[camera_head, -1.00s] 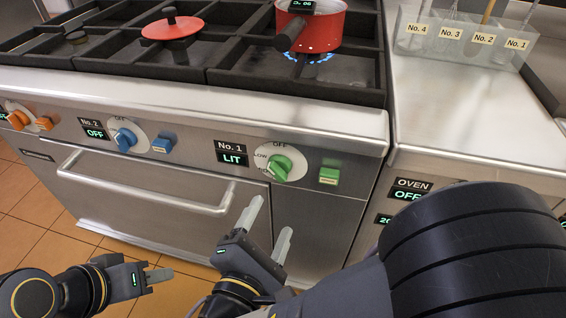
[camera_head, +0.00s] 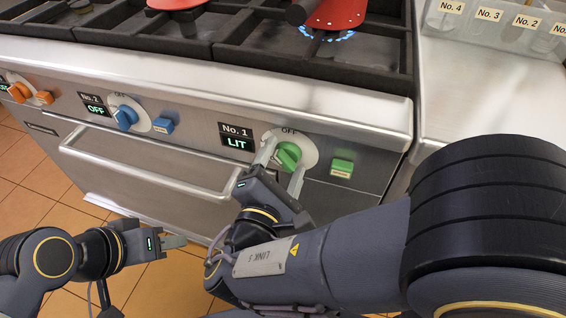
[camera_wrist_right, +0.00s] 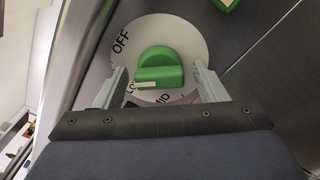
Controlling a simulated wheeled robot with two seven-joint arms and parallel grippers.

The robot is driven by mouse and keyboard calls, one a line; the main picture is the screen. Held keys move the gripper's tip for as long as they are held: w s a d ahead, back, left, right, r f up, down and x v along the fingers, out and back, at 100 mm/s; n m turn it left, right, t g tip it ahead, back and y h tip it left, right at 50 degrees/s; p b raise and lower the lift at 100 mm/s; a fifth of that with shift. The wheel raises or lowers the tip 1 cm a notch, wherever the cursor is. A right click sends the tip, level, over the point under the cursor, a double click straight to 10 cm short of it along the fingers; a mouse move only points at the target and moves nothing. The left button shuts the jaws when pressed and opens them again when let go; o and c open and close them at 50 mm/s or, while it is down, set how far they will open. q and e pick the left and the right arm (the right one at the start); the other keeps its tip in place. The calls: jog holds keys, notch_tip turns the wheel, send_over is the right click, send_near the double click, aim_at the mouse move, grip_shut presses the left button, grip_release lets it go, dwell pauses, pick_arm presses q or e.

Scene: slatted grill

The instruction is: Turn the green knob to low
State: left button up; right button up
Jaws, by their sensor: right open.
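The green knob (camera_head: 288,156) sits on a white dial on the stove's front panel, beside the No. 1 display (camera_head: 236,136), which reads LIT. In the right wrist view the green knob (camera_wrist_right: 158,70) has a white pointer mark near the dial's LOW and MID lettering, away from OFF. My right gripper (camera_head: 281,168) is open, with its fingers on either side of the knob; it also shows in the right wrist view (camera_wrist_right: 160,84), with gaps between the fingers and knob. My left gripper (camera_head: 178,242) is low at the left, away from the panel; its fingers look close together.
A green button (camera_head: 342,168) is just right of the dial. The oven handle (camera_head: 145,165) runs below the panel. A blue knob (camera_head: 126,117) is further left. A red pot (camera_head: 335,14) stands over a lit burner (camera_head: 327,34).

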jog(key=c, duration=1)
jog(key=n+p, duration=0.1)
jog(key=p, duration=0.1)
jog(key=n+p, duration=0.2)
jog(key=shift+r+n, duration=0.25)
jog(key=shift+n, duration=0.05)
jog(key=n+p, duration=0.2)
jog(key=p, duration=0.1)
jog(key=shift+f+n, duration=0.1)
jog(key=shift+n, duration=0.3)
jog(key=shift+f+n+p, duration=0.15)
jog(key=shift+n+p, duration=0.5)
jog(key=shift+n, duration=0.05)
jog(key=o, duration=1)
jog(key=shift+s, duration=0.1)
